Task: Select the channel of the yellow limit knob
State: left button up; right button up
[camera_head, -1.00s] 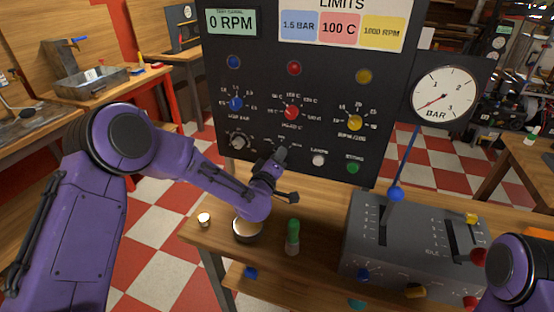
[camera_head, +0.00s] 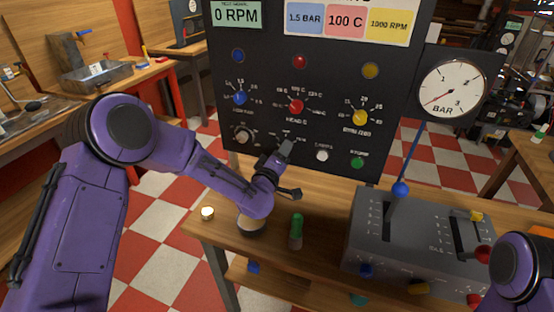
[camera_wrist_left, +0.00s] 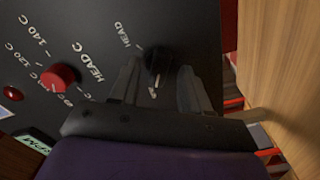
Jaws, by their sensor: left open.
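The yellow limit knob (camera_head: 360,118) is on the black upright panel (camera_head: 325,80), right of the red knob (camera_head: 296,106) and blue knob (camera_head: 240,98). My left gripper (camera_head: 289,168) is at the panel's lower middle, below the red knob, and hides part of the lower row. In the left wrist view, a black knob (camera_wrist_left: 158,60) with a pale pointer mark lies between the open fingers of this gripper (camera_wrist_left: 160,80). The label HEAD is beside that knob. I cannot tell whether the fingers touch it. My right gripper is out of view.
A silver knob (camera_head: 243,134), white button (camera_head: 322,156) and green button (camera_head: 358,162) flank my gripper. A gauge (camera_head: 452,88) stands right.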

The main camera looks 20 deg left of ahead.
pick_arm(q)
jog(key=s+b, duration=0.2)
jog(key=s, duration=0.7)
jog(key=shift+s+a, duration=0.2)
jog(key=shift+s, duration=0.2)
